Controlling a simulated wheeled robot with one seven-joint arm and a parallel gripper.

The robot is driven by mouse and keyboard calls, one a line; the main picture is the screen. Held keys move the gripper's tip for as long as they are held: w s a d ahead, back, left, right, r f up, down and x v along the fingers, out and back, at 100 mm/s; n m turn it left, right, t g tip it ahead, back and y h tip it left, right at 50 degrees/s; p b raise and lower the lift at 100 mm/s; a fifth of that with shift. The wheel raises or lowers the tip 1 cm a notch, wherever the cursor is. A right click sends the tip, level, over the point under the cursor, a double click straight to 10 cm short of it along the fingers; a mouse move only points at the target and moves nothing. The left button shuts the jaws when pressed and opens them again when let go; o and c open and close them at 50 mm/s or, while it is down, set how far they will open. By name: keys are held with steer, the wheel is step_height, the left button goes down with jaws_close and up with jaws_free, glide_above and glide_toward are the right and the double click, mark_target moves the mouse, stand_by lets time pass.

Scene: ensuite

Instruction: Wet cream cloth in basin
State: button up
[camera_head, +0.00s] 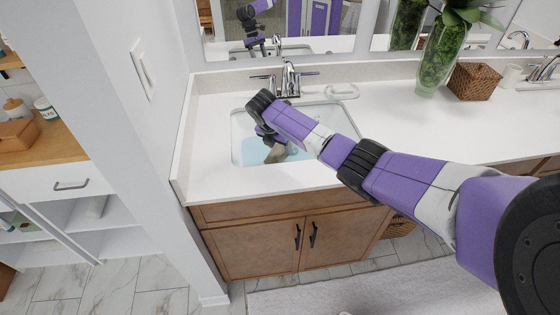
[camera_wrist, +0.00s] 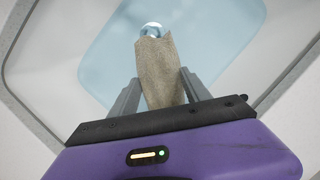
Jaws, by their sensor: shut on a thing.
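The basin (camera_head: 240,127) is set into the white counter and has light blue water (camera_head: 252,152) in its bottom. My gripper (camera_head: 277,140) reaches down into the basin, partly hidden behind my own wrist in the head view. The cloth (camera_wrist: 158,75) looks beige-cream in the wrist view, where it hangs between the two grey fingers of my gripper (camera_wrist: 160,90). It also shows in the head view (camera_head: 276,154), low over the water. Its far end lies over the blue water area beside a round shiny drain (camera_wrist: 152,29). I cannot tell how deep the cloth is in the water.
A chrome faucet (camera_head: 289,80) stands behind the basin, under a mirror. A glass vase with a plant (camera_head: 440,58) and a wicker basket (camera_head: 474,81) stand at the back right. The counter right of the basin (camera_head: 400,125) is clear. A wall closes the left side.

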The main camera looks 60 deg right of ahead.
mark_target(279, 148)
step_height(279, 148, up, 8)
steer(key=p, duration=0.7)
steer(key=shift+r, duration=1.05)
stand_by(0.5)
